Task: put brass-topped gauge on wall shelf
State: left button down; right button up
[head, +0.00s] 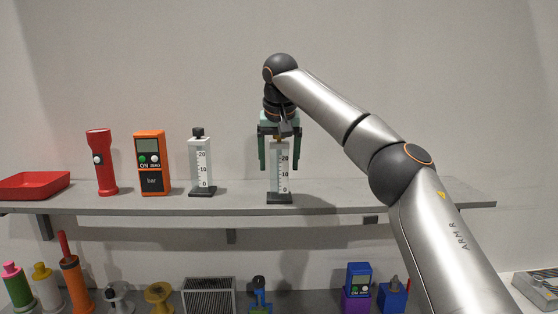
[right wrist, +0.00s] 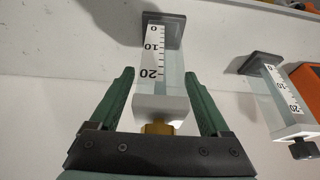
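The brass-topped gauge (head: 279,170) stands upright on the wall shelf (head: 350,197), its dark base on the shelf top. Its brass top (right wrist: 158,128) shows in the right wrist view, above a white cap. My right gripper (head: 279,163) points down over the gauge, with one green finger on each side. In the right wrist view the fingers (right wrist: 160,88) are spread, with gaps to the gauge's body. My left gripper is not in view.
A black-topped gauge (head: 201,165) stands left on the shelf, then an orange meter (head: 152,163), a red flashlight (head: 102,162) and a red tray (head: 35,185). Shelf to the right of the brass-topped gauge is clear. Several tools stand on the lower surface.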

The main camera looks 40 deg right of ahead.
jog(key=shift+a+r, duration=0.1)
jog(key=shift+r, duration=0.4)
jog(key=v, duration=1.1)
jog(key=shift+s+a+r, duration=0.1)
jog(key=shift+s, duration=0.1)
